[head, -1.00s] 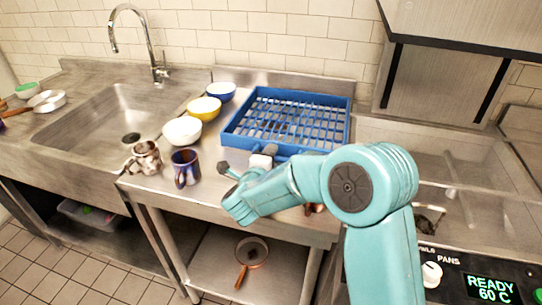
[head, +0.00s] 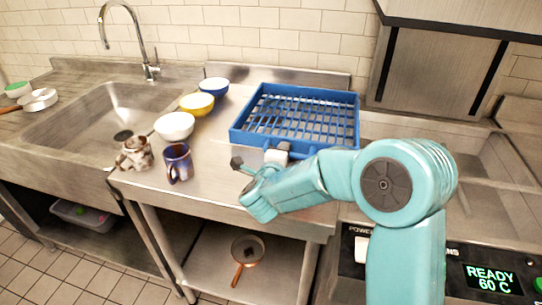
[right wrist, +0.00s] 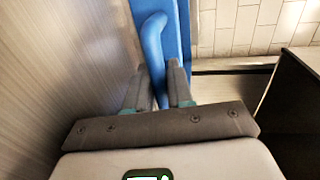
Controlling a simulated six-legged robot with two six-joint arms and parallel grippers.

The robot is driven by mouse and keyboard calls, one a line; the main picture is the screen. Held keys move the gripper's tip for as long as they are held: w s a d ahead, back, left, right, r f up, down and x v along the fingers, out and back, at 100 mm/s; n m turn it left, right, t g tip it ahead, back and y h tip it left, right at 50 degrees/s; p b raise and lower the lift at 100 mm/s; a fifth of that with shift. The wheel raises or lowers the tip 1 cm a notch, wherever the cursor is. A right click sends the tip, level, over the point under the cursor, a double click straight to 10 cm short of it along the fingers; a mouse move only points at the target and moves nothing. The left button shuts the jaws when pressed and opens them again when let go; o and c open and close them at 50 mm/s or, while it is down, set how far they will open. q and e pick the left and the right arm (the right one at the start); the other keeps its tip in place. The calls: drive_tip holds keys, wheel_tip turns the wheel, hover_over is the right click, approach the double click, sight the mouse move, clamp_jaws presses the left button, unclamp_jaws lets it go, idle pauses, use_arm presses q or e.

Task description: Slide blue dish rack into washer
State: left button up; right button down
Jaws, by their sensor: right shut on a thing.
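The blue dish rack (head: 240,137) lies flat on the steel counter, left of the washer; it looks empty. My right gripper (head: 279,153) is at the rack's front side, partly hidden by its own arm. In the right wrist view the gripper (right wrist: 160,85) is shut on the rack's blue handle (right wrist: 153,45). The washer's hood (head: 440,75) is raised, and its open bay (head: 400,130) is to the right of the rack, partly hidden behind my arm. The washer's panel (head: 490,285) reads READY 60 C. My left gripper is not in view.
White (head: 174,126), yellow (head: 197,104) and blue (head: 214,86) bowls stand left of the rack. A sink (head: 110,110) is further left. A pan (head: 248,250) lies on the lower shelf.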

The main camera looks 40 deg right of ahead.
drive_tip(key=c, duration=1.1)
unclamp_jaws()
drive_tip(key=shift+c, duration=0.2)
drive_tip(key=v, duration=1.6)
drive_tip(key=shift+a+b, duration=0.2)
drive_tip(key=shift+b, duration=0.1)
